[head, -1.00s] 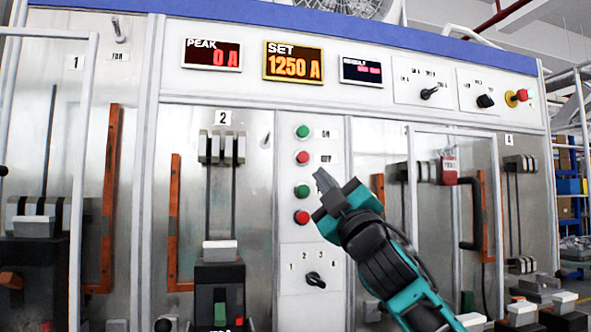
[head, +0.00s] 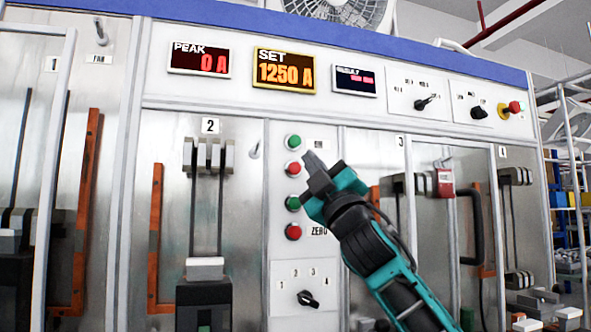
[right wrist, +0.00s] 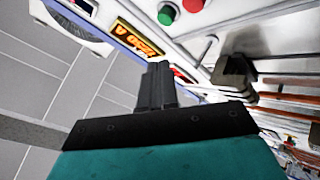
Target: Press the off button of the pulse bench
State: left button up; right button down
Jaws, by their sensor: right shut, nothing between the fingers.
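The pulse bench panel has a column of buttons: a green one (head: 293,142) at the top, a red one (head: 293,169) below it, then a second green (head: 292,203) and a second red (head: 293,232) beside the label ZERO. In the earlier head view the upper red button carries an OFF-like label, now hidden behind my right gripper. My right gripper (head: 314,162) is shut and empty, its tip just right of the upper red button; contact cannot be told. In the right wrist view its closed fingers (right wrist: 157,84) point toward the panel. My left gripper is not in view.
A rotary selector (head: 308,299) sits below the buttons. The SET display (head: 285,69) reads 1250 A and the PEAK display (head: 199,59) 0 A. A red emergency-style knob (head: 514,107) is at upper right. Framed bays with orange bars flank the column.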

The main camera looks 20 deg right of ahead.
aim_at(301, 170)
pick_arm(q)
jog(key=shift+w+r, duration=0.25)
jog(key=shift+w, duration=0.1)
pick_arm(e)
jog(key=w, duration=0.6)
jog(key=shift+w+a, duration=0.15)
jog(key=shift+w, duration=0.1)
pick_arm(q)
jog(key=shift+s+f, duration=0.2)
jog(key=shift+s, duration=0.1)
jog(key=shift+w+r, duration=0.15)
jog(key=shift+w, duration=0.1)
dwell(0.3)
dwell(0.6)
pick_arm(e)
jog(key=shift+w, duration=0.35)
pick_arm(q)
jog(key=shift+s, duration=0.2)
